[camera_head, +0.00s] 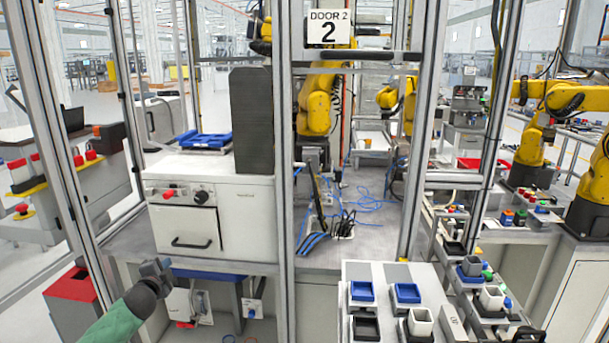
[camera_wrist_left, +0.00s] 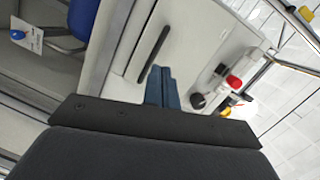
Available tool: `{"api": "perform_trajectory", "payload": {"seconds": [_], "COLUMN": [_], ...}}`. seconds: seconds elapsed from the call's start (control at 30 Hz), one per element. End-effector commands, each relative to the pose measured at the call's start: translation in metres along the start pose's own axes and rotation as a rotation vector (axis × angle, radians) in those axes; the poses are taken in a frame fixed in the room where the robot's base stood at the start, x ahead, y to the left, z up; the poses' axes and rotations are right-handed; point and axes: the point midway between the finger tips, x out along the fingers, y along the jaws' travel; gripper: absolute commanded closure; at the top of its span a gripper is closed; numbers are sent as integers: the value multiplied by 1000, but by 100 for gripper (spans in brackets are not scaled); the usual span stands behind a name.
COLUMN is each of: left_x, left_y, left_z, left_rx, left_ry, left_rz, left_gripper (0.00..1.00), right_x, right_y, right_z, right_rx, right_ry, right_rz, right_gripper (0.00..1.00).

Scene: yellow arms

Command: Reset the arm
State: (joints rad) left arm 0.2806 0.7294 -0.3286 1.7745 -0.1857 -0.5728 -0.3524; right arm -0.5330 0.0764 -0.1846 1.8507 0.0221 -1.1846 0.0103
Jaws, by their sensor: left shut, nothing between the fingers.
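My left gripper (camera_head: 156,268) shows at the lower left of the head view, at the end of my green forearm. It is in front of the white cabinet (camera_head: 232,222), below its black handle, and holds nothing. In the left wrist view the blue-grey fingers of my left gripper (camera_wrist_left: 162,86) are together, with the cabinet front (camera_wrist_left: 190,45) and its black handle (camera_wrist_left: 154,54) beyond them. Whether the fingers touch the cabinet cannot be told. My right gripper is in neither view.
A metal frame post (camera_head: 284,130) stands right of the cabinet. A white table (camera_head: 385,272) with blue and black trays is at the lower right. Yellow robot arms (camera_head: 318,105) stand behind the frame.

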Motion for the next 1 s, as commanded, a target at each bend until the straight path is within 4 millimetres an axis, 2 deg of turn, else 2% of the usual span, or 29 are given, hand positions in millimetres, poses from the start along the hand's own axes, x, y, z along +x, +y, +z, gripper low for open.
{"api": "perform_trajectory", "payload": {"seconds": [0.1, 0.23, 0.27, 0.37, 0.57, 0.67, 0.87, 1.0], "left_x": [-2, -6, -8, -18, -49, -73, -135, -186], "left_y": [4, 16, 22, 56, 137, 187, 292, 360], "left_z": [16, 21, 21, 20, 12, 6, -11, -26], "left_rx": [-107, -240, -274, -381, -537, -605, -716, -771], "left_ry": [-92, -185, -207, -280, -399, -460, -571, -632], "left_rz": [40, 83, 96, 155, 278, 354, 513, 619], "left_gripper": [100, 100, 100, 100, 100, 100, 100, 100], "right_x": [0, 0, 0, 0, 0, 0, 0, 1], "right_y": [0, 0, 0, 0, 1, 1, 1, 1], "right_z": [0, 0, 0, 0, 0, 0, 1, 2], "right_rx": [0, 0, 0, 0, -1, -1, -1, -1], "right_ry": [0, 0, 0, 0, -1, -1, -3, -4], "right_rz": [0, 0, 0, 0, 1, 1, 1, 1], "right_gripper": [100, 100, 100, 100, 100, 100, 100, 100]}}
